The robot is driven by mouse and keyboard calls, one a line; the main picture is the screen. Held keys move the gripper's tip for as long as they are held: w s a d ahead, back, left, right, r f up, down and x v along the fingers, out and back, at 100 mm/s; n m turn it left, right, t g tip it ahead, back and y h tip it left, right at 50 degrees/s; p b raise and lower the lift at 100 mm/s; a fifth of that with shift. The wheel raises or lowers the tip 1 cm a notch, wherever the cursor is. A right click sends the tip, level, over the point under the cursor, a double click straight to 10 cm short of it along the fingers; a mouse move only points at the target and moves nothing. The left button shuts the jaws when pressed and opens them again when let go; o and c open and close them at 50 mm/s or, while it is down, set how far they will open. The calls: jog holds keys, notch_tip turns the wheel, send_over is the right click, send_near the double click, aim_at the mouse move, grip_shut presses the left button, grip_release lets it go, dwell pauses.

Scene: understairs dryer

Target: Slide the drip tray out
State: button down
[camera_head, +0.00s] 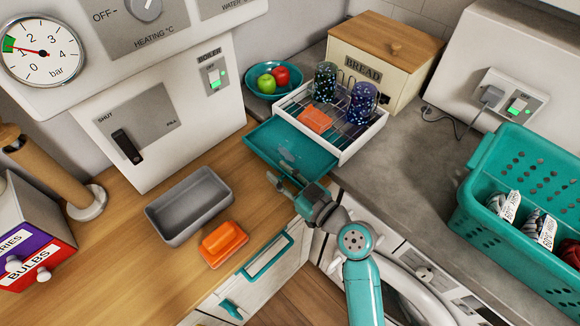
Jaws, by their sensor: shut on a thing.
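The teal drip tray (268,143) sticks out a good way from under the white dish rack (346,153), toward the front left. A few pale wet-looking patches show on its surface near the front. My gripper (279,181) is at the tray's front edge and is shut on it; the exact grip is partly hidden by the fingers. The rack holds an orange block (315,120) and two speckled cups, a green one (325,83) and a purple one (362,103).
A grey bin (190,208) and an orange dish (222,243) sit on the wooden counter to the left. A teal bowl with apples (259,90) and a bread box (375,70) stand behind. A teal basket (470,205) is at the right.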

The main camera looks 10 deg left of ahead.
jog(key=c, duration=0.8)
grip_release()
jog(key=shift+c, duration=0.2)
jog(key=shift+d, duration=0.1)
jog(key=v, duration=1.2)
